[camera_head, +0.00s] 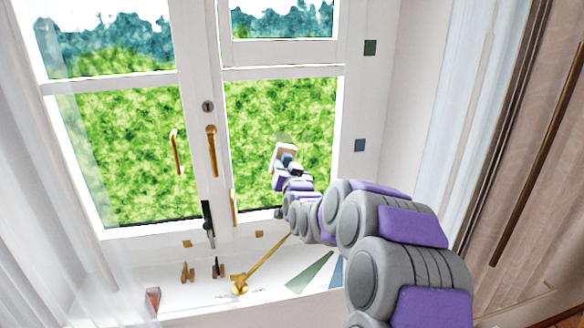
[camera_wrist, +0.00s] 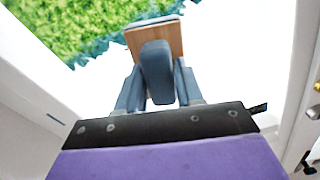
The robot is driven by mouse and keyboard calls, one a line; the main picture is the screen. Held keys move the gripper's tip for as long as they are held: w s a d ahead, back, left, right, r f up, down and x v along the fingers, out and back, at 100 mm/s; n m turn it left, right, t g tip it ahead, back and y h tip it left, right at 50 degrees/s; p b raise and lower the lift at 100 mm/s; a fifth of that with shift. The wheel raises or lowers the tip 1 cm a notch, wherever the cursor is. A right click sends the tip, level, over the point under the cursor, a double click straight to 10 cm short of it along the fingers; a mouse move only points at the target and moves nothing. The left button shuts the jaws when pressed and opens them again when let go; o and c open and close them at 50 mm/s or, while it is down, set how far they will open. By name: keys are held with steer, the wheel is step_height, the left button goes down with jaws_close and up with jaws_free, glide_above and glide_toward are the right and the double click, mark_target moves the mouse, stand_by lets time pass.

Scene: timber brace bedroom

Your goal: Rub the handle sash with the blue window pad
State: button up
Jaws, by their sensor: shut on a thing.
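My gripper (camera_head: 289,166) is shut on the grey-blue grip of the window pad (camera_head: 284,149), in front of the right pane. In the wrist view the pad (camera_wrist: 172,38) is a brown board with a blue-grey far edge, its grip between my fingers (camera_wrist: 157,85). Its working face is turned away, and I cannot tell whether it touches the glass. The white right sash (camera_head: 280,73) frames green foliage. A gold handle (camera_head: 212,150) is on the middle stile beside it. Which sash is the handle sash is not certain; the left sash (camera_head: 110,82) shows a thin orange-brown bar (camera_head: 175,152).
The white sill (camera_head: 130,270) below holds a gold stay bar (camera_head: 265,262), small brass and black fittings, and green and blue flat pieces. A black latch (camera_head: 208,222) hangs at the middle stile. Sheer curtains flank the window. A wooden wardrobe (camera_head: 535,170) stands right.

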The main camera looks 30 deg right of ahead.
mark_target(276, 157)
steer(key=shift+w+a+r, duration=0.25)
steer(key=shift+a+r, duration=0.75)
steer(key=shift+r, duration=0.1)
steer(key=shift+s+d+r+b, duration=0.15)
steer(key=shift+d+b, duration=0.15)
steer(key=shift+d, duration=0.2)
steer(key=shift+s+d+b, duration=0.1)
steer(key=shift+d+b, duration=0.2)
steer(key=shift+d, duration=0.15)
